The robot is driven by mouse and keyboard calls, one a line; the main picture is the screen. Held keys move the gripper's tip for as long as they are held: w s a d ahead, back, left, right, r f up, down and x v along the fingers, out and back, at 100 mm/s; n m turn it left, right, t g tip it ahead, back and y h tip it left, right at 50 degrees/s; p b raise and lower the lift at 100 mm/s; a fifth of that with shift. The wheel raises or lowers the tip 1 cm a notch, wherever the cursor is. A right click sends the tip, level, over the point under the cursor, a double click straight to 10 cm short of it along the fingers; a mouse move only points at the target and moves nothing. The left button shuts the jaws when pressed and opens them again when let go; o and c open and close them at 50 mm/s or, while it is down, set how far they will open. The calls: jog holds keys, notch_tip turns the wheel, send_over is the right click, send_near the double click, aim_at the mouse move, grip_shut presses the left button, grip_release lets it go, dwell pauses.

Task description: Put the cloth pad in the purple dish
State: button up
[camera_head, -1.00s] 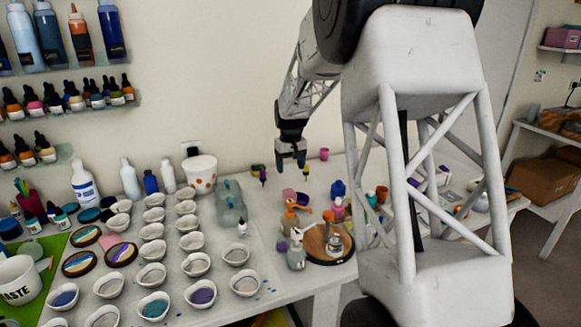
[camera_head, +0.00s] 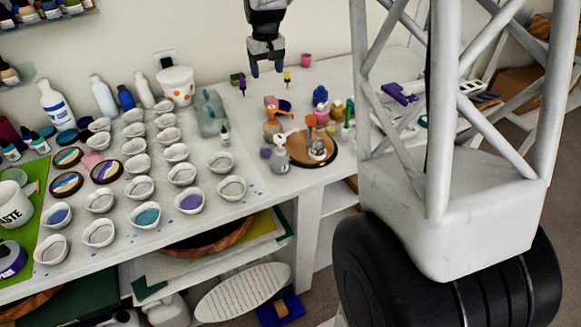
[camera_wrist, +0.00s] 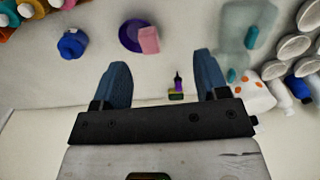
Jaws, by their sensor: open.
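My gripper (camera_head: 267,70) is open and empty, pointing down above the back of the table. Its two blue fingers also show apart in the wrist view (camera_wrist: 160,64). The purple dish (camera_wrist: 127,37) is on the table beyond the fingertips in the wrist view. A pink block, which looks like the cloth pad (camera_wrist: 149,40), overlaps the dish's edge there; I cannot tell whether it rests inside, on the rim or beside it. In the head view the dish (camera_head: 285,108) is small, in front of my gripper, with an orange-pink thing (camera_head: 270,102) at its left.
A round wooden board (camera_head: 298,152) with bottles is nearer the front. A translucent container (camera_head: 210,113), a dotted white bucket (camera_head: 176,84) and rows of white cups (camera_head: 182,174) are left.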

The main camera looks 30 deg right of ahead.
jog(key=s+a+r, duration=0.2)
jog(key=s+a, duration=0.1)
jog(key=s, duration=0.4)
jog(key=s+a+r+t, duration=0.1)
jog(key=s+a+r, duration=0.15)
jog(key=s, duration=0.55)
jog(key=s+a+r, duration=0.2)
jog(key=s+a, duration=0.1)
jog(key=s, duration=0.4)
jog(key=s+a+f, duration=0.2)
jog(key=s, duration=0.8)
jog(key=s+a+f+t, duration=0.1)
jog(key=s+a+f, duration=0.1)
jog(key=s, duration=0.9)
jog(key=shift+a, duration=0.4)
